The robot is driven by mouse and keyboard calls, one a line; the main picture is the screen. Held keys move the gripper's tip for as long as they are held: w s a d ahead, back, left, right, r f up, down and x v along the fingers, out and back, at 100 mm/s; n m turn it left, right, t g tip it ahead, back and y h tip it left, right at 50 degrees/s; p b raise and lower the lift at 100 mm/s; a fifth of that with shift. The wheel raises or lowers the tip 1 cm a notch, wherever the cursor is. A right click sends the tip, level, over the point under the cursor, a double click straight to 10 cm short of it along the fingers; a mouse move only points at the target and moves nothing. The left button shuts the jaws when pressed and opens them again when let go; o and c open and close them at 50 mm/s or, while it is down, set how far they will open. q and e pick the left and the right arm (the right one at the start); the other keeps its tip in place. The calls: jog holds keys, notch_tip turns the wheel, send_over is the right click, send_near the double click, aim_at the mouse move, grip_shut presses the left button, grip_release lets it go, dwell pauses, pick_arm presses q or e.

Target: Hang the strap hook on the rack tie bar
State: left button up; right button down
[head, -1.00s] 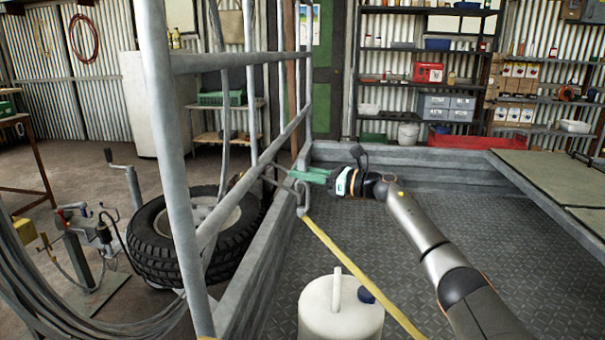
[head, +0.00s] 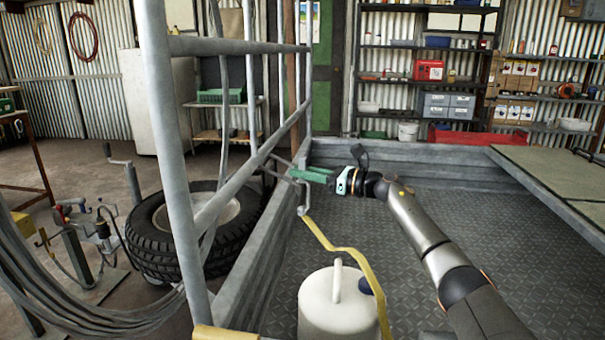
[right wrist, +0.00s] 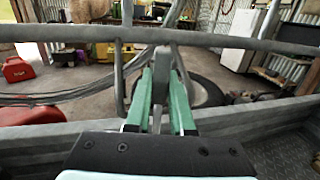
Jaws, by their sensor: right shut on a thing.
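My right gripper (head: 305,174) has green fingers and is shut on the grey metal strap hook (head: 303,200), beside the rack at the trailer's side wall. The yellow strap (head: 350,252) hangs from the hook, bends and runs down past the white container. The rack tie bar (head: 243,173) is a grey tube sloping across the rack's uprights. In the right wrist view the tie bar (right wrist: 240,43) crosses just beyond the fingertips. The hook is partly hidden by the fingers, and I cannot tell whether it touches the bar. My left gripper is out of view.
A white container (head: 325,305) stands on the tread-plate floor (head: 430,250) close to the strap. Rack uprights (head: 170,150) rise at the left. A tyre (head: 165,250) lies outside the side wall. The floor's middle is open.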

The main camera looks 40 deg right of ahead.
jog(key=shift+a+f, duration=0.2)
jog(key=shift+f, duration=0.1)
jog(key=c, duration=0.7)
grip_release()
jog(key=shift+f, duration=0.15)
jog(key=o, duration=0.5)
jog(key=shift+d, duration=0.1)
jog(key=shift+r+p, duration=0.4)
jog(key=shift+r, duration=0.3)
jog(key=shift+w+r+p, duration=0.15)
jog(key=shift+r+p, duration=0.3)
jog(key=shift+r, duration=0.15)
jog(key=shift+r+p, duration=2.3)
jog(key=shift+r, duration=1.15)
